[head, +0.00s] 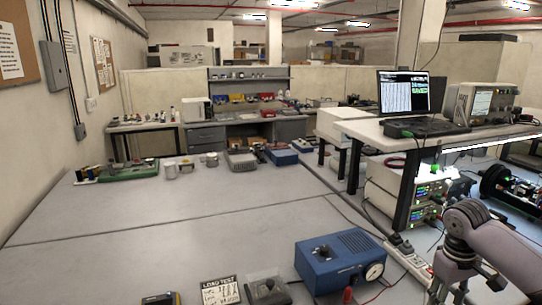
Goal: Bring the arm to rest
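My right arm (495,245) comes in at the lower right corner, with a rounded grey joint bent beside the workbench. My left arm and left gripper are not in view.
A blue box with a dial gauge (340,262) stands on the large grey bench (180,235). Near it are a "LOAD TEST" card (220,291) and a power strip (408,258). Small devices line the bench's far edge; its middle is clear. A laptop (404,93) stands on the right table.

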